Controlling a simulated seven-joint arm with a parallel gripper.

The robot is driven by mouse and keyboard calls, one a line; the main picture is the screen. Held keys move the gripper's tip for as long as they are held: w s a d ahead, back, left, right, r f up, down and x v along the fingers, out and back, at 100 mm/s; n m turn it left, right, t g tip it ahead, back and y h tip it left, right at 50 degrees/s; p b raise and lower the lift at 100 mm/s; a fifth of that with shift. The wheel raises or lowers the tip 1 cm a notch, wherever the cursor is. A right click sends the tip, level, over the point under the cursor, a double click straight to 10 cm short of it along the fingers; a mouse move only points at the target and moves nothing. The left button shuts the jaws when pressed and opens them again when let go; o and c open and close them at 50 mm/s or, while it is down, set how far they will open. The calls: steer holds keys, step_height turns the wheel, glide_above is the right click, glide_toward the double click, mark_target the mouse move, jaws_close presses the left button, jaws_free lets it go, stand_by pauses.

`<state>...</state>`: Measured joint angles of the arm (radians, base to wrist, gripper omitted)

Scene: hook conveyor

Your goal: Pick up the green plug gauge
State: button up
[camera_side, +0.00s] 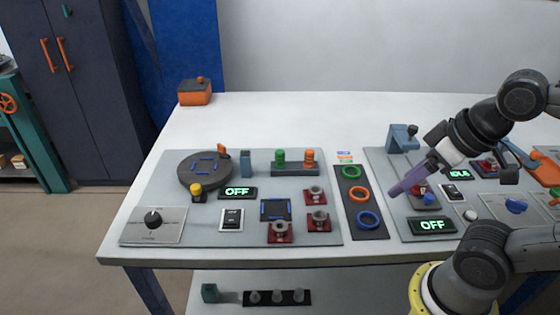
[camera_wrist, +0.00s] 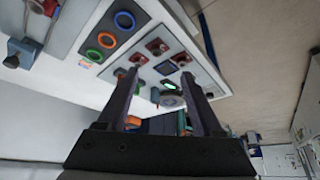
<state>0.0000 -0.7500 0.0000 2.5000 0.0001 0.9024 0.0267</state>
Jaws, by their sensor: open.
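The green plug gauge (camera_side: 280,157) stands upright in a dark holder (camera_side: 294,170) on the left panel, in the side view. An orange gauge (camera_side: 309,157) stands beside it on the right. My gripper (camera_side: 396,192) is well to the right of the green gauge, raised over the right panel and tilted down to the left. Its jaws are open and empty in the wrist view (camera_wrist: 158,76).
A strip with green, orange and blue rings (camera_side: 360,194) lies between the holder and my gripper. A dark turntable (camera_side: 204,171) and red-based fixtures (camera_side: 280,233) share the left panel. A blue-grey bracket (camera_side: 402,138) stands behind my gripper. The table's back is largely clear.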

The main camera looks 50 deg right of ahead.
steer(key=w+r+m, duration=0.8)
steer(key=w+r, duration=0.2)
steer(key=r, duration=0.3)
steer(key=m+g, duration=0.6)
steer(key=m, duration=0.1)
glide_above(280, 151)
step_height(280, 151, down, 26)
steer(key=shift+s+a, duration=0.1)
steer(key=shift+a, duration=0.05)
steer(key=shift+f, duration=3.15)
jaws_close()
